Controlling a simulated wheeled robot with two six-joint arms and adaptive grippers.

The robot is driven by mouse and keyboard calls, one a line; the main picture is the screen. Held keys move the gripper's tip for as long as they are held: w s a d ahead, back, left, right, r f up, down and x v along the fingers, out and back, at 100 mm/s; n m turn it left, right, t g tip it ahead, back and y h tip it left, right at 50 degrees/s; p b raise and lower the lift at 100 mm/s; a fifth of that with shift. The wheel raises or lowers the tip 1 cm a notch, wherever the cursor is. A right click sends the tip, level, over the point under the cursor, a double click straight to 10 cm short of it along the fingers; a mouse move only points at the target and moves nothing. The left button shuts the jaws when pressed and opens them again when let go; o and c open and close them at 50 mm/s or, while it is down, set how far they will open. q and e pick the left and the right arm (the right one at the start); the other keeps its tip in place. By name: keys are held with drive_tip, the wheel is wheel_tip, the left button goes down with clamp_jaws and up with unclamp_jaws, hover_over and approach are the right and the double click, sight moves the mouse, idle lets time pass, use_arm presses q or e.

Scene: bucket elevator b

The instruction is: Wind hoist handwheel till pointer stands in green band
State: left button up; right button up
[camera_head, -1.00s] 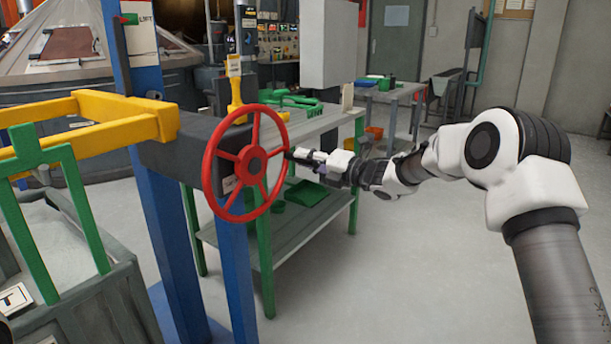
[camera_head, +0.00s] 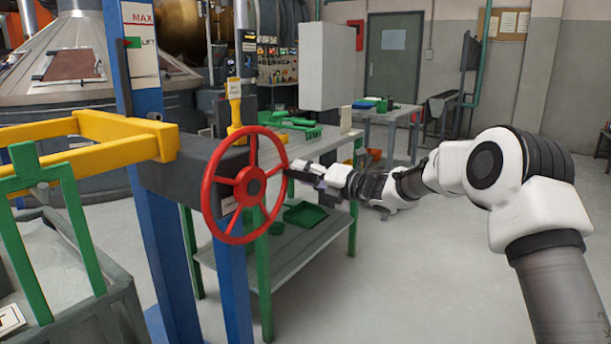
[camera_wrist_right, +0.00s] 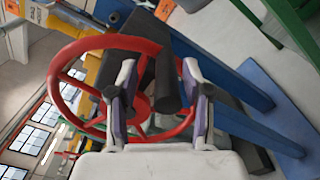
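The red hoist handwheel (camera_head: 207,205) is mounted on a dark housing (camera_head: 165,170) on blue posts. My right gripper (camera_head: 292,172) is at the right side of its rim. In the right wrist view, the red rim (camera_wrist_right: 75,47) passes behind the fingers, and a dark cylindrical handle (camera_wrist_right: 167,82) stands between them. The fingers (camera_wrist_right: 157,85) are apart, with a gap to the handle at the left finger; contact at the right finger is unclear. A scale plate (camera_head: 141,60) marked MAX and LIFT bears a green band (camera_head: 133,42). A small dark mark is beside the band; I cannot tell the pointer's exact position.
A yellow frame (camera_head: 110,150) and a green frame (camera_head: 65,166) stand left of the wheel. A workbench (camera_head: 290,250) with green items is behind it. A second table (camera_head: 375,113) is farther back. The floor (camera_head: 420,280) at the right is clear.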

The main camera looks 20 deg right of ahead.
drive_tip(key=shift+f, duration=0.1)
drive_tip(key=shift+d, duration=0.15)
drive_tip(key=v, duration=1.1)
drive_tip(key=shift+s, duration=0.4)
drive_tip(key=shift+d, duration=0.15)
